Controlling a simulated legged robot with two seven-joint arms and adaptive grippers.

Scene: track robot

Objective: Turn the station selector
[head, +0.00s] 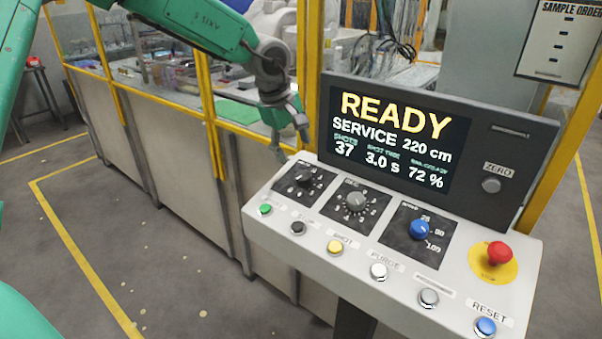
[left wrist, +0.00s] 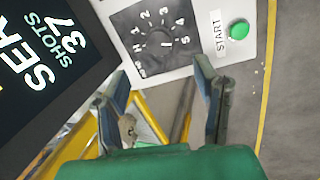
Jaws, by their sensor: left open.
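The sloped control panel (head: 262,216) carries three rotary knobs in a row. The leftmost, a dark knob (head: 303,178) on a black numbered plate, fits a station selector, but its name label is not legible. The left wrist view shows this dark knob (left wrist: 166,43) with an H and several numbers around it. My left gripper (head: 291,147) is open and empty, just above and behind this knob, apart from it. In the left wrist view, the open fingers (left wrist: 160,70) point toward the dial with a gap between. My right gripper is not in view.
A grey knob (head: 356,202) and a blue knob (head: 419,230) sit to the right. Several buttons line the front edge, including the green START button (left wrist: 239,30). A red emergency button (head: 498,253) is at right. A screen (head: 400,138) reading READY rises behind; yellow-framed fencing stands left.

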